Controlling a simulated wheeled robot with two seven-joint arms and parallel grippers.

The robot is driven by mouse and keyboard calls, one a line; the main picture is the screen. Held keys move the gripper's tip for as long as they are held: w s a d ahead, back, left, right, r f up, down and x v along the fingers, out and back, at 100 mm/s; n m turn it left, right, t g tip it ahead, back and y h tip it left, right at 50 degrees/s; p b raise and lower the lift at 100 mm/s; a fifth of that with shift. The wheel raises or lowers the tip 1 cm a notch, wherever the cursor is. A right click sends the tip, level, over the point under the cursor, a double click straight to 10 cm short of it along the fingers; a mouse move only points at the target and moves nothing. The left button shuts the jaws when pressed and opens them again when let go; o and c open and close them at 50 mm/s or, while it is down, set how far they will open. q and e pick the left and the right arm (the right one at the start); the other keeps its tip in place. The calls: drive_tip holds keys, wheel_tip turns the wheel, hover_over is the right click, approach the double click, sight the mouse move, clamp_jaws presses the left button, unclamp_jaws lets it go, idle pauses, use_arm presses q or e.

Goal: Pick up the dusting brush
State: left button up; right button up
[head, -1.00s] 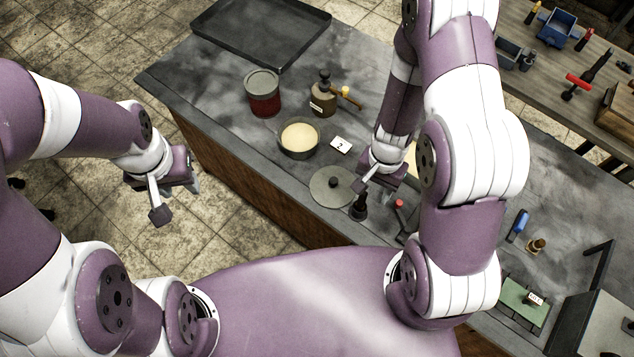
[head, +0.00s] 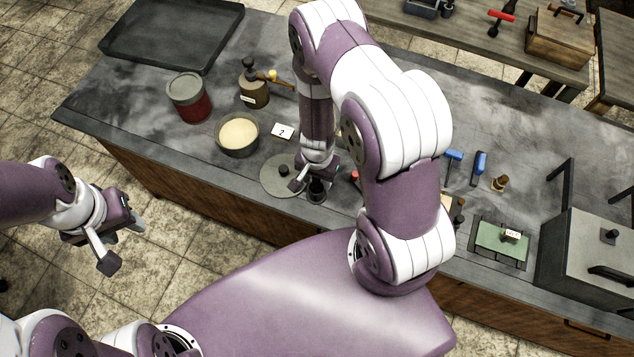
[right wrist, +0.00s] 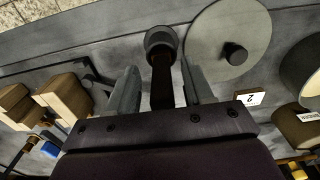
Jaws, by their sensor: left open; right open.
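My right gripper (head: 325,178) is low over the bench, with its arm hiding part of it in the head view. In the right wrist view its fingers (right wrist: 160,85) are apart, one on each side of a dark upright handled tool with a round end (right wrist: 161,42). This tool (head: 316,190) also shows just in front of the gripper in the head view. It may be the dusting brush, but its bristles cannot be made out. My left gripper (head: 132,218) is open and empty over the floor, left of the bench.
A grey round lid (head: 275,178) lies left of the tool. A bowl of pale powder (head: 238,134), a red can (head: 190,97) and a number card (head: 282,131) stand behind. Blue-handled tools (head: 479,163) and a green plate (head: 500,240) lie right.

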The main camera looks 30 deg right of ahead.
drive_tip(key=shift+a+r, duration=0.1)
drive_tip(key=shift+a, duration=0.05)
clamp_jaws()
drive_tip(key=shift+w+r, duration=0.1)
drive_tip(key=shift+r, duration=0.2)
drive_tip(key=r, duration=0.3)
drive_tip(key=shift+s+d+r, duration=0.25)
drive_tip(key=shift+d+r, duration=0.05)
drive_tip(key=shift+r, duration=0.05)
drive_tip(key=s+d+r, duration=0.6)
drive_tip(key=s+d, duration=0.1)
drive_tip(key=s, duration=0.1)
drive_tip(key=shift+s+r, duration=0.35)
drive_tip(key=c, duration=0.6)
unclamp_jaws()
drive_tip(key=shift+c, duration=0.2)
clamp_jaws()
